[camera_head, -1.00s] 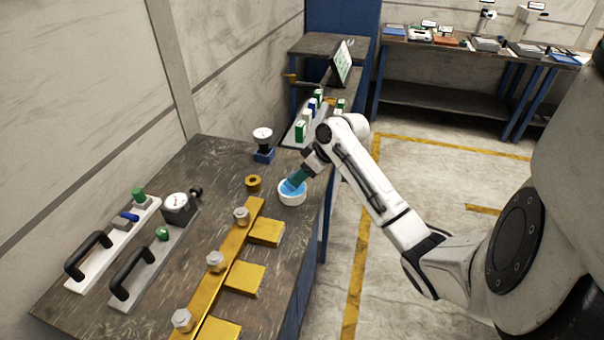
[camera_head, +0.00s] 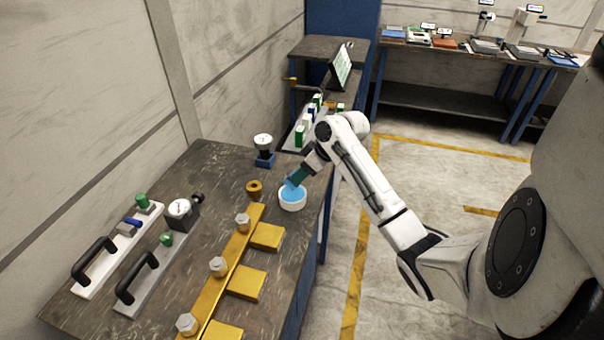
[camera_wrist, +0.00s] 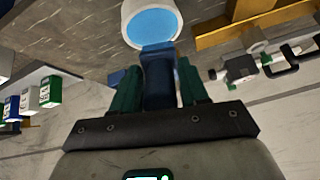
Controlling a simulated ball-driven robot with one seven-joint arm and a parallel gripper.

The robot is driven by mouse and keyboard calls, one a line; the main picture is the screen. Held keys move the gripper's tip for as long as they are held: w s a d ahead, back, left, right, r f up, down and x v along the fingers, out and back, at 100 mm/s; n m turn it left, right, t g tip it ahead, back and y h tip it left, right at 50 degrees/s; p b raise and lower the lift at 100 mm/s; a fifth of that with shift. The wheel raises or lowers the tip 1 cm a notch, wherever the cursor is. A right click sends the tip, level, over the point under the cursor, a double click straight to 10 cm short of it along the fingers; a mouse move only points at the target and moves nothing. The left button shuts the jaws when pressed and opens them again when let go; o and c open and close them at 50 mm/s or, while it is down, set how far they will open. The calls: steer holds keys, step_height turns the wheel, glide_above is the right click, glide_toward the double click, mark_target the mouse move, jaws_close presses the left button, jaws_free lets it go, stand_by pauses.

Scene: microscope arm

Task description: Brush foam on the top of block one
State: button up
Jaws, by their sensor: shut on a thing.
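My gripper (camera_head: 299,176) reaches over the dark bench from the right. In the wrist view its green fingers (camera_wrist: 158,88) are shut on a dark blue brush (camera_wrist: 158,78). The brush's lighter blue tip (camera_head: 289,187) is at the white cup (camera_head: 292,203), which holds light blue stuff, perhaps the foam. I cannot tell whether the tip touches it. A gold bar (camera_head: 230,265) with several bolts lies on the bench, with gold blocks (camera_head: 266,236), (camera_head: 246,283) along its right side. I cannot tell which is block one. No foam shows on their tops.
A gold ring (camera_head: 254,187) and a gauge on a blue base (camera_head: 264,151) stand near the cup. Black-handled plates (camera_head: 145,275) with a gauge lie at left. Green and white boxes (camera_head: 300,137) stand on a tray behind. The bench's right edge is close to the cup.

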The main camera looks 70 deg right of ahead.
steer(key=shift+r+p, duration=1.2)
steer(key=shift+r, duration=0.75)
